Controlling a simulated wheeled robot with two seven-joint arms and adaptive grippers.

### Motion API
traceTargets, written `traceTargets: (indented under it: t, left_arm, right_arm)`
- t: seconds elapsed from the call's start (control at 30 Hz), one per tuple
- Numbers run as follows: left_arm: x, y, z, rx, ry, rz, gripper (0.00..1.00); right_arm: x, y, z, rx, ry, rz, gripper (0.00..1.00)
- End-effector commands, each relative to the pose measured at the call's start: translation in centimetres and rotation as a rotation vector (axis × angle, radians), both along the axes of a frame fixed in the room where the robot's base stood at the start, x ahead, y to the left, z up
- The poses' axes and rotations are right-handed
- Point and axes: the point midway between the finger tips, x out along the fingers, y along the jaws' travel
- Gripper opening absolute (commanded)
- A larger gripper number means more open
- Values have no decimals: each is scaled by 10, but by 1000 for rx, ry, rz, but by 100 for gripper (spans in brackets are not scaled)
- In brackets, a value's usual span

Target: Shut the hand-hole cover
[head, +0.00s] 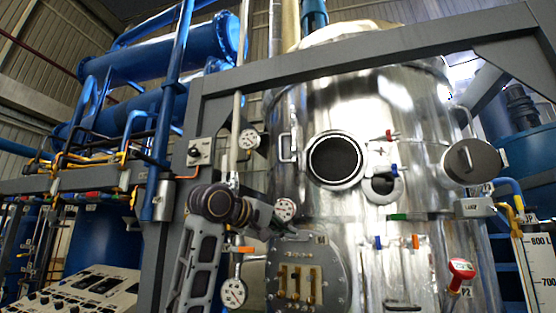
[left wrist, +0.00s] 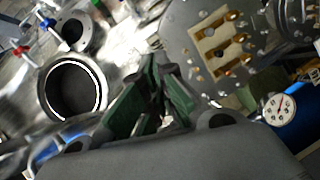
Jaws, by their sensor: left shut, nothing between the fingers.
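The round hand-hole (head: 336,160) on the shiny vessel has a pale rim and a dark inside, with nothing over it. A round metal disc with a handle (head: 470,160) stands off to its right by the vessel's side; it looks like the cover, swung wide open. My left gripper (head: 283,226) is low and left of the hole, apart from it, small and partly lost against the gauge. In the left wrist view its green-padded fingers (left wrist: 160,80) are together and empty, with the hole (left wrist: 74,89) to their left. My right gripper is not in view.
A grey frame beam (head: 370,57) crosses above the hole. A bolted plate with brass fittings (head: 300,280) lies below it, and a smaller port (head: 382,186) with coloured valve handles beside it. A gauge (head: 285,209) is close to my left gripper. A red-handled valve (head: 461,270) juts out lower right.

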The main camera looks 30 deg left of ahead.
Motion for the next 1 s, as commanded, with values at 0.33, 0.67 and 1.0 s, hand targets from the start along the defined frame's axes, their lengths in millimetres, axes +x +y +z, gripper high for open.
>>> traceTargets:
  t: [0.33,0.67,1.0]
  left_arm:
    - [-59,24,88,-166,-91,6,0]
    - [-125,45,156,-319,-166,-12,0]
    - [-153,53,179,-382,-192,-25,0]
  right_arm:
    - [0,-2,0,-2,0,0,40]
    - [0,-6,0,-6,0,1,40]
    - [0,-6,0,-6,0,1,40]
